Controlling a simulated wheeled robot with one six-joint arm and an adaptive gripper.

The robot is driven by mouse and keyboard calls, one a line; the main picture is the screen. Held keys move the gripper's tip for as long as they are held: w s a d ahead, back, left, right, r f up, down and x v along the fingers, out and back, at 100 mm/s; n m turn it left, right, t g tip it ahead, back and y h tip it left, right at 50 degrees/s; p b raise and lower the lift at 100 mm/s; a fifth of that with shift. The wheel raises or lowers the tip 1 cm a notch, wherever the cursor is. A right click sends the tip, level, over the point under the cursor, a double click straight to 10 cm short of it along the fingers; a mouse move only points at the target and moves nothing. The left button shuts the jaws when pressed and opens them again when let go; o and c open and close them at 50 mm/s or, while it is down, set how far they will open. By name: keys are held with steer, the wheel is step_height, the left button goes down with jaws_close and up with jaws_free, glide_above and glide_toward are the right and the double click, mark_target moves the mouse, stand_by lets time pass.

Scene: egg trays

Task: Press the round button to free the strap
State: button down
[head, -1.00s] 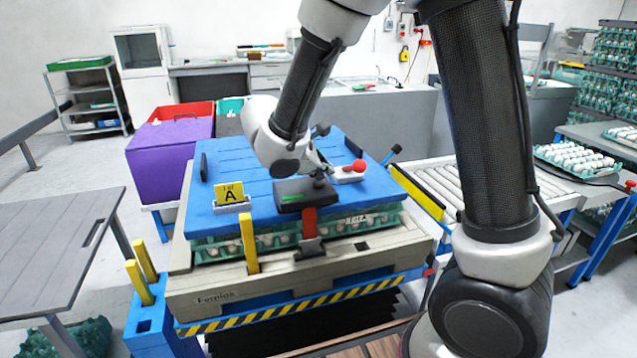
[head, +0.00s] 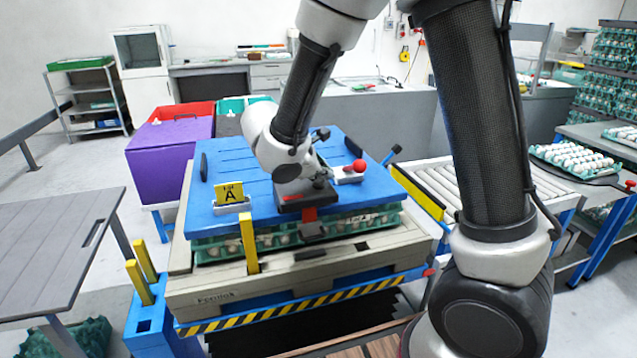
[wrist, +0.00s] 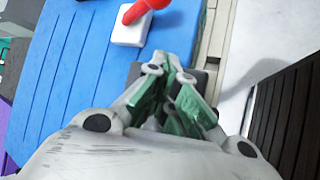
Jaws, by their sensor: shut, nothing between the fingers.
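A dark box (head: 292,204) sits at the front edge of the blue lid (head: 262,165). I cannot make out the round button; my gripper (head: 321,181) covers part of the box top. A short red strap (head: 309,214) hangs from the box, with a black end piece (head: 313,231) in front of the egg trays. The end piece sits above a dark slot in the beige base. In the wrist view my gripper (wrist: 178,72) is shut and empty, its fingertips over the dark box (wrist: 204,82); contact is hard to tell.
A yellow "A" sign (head: 230,193) stands on the lid's left. A yellow post (head: 249,243) rises in front. A roller conveyor (head: 455,190) lies right.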

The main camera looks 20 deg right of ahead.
mark_target(322, 186)
steer(key=shift+r, duration=1)
step_height(322, 186, up, 5)
stand_by(0.6)
